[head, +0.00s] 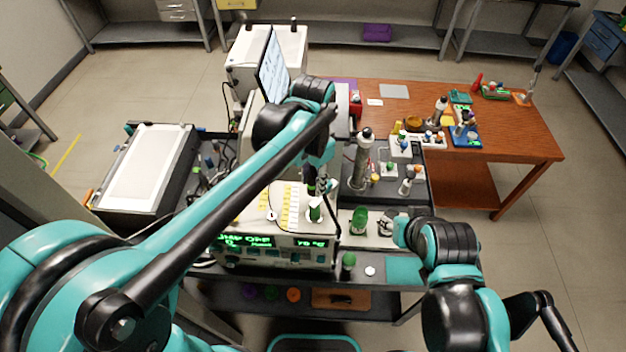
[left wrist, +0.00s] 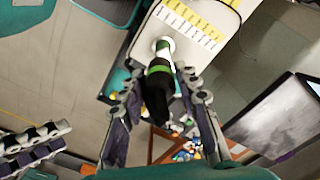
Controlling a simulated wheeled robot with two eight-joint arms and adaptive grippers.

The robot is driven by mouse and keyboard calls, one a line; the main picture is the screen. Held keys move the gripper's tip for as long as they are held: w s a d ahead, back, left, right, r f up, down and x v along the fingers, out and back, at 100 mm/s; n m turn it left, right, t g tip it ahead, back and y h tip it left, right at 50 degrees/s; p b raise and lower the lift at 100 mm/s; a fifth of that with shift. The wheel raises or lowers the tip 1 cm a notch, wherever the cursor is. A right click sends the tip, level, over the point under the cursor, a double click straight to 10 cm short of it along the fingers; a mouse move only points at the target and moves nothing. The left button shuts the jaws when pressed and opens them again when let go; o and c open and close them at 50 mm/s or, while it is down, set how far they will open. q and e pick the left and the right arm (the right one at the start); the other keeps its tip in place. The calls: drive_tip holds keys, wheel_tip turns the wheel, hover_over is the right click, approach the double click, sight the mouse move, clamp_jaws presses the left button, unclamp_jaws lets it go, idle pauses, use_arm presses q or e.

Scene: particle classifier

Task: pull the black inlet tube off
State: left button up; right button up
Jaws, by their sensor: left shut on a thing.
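The black inlet tube (left wrist: 157,98) shows in the left wrist view between my fingers. A green ring and a white fitting (left wrist: 164,46) are at its far end, by the top of the white instrument (head: 275,240). In the head view the green-and-white fitting (head: 315,210) stands upright on the instrument's top. My left gripper (head: 319,181) is just above it, pointing down. In the left wrist view its fingers (left wrist: 158,105) lie on both sides of the tube, shut on it. My right gripper (head: 402,228) is at the right, near the bench; its fingertips are unclear.
A green-capped vial (head: 359,221) stands right of the instrument. A tall metal cylinder (head: 362,160) and small bottles stand behind it. A white-topped box (head: 147,168) is at the left. A wooden table (head: 510,145) with more items is at the back right.

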use_arm(q)
drive_tip(key=shift+r+p, duration=0.85)
drive_tip(key=shift+r, duration=0.5)
drive_tip(key=shift+r+p, duration=1.15)
drive_tip(key=shift+r, duration=0.4)
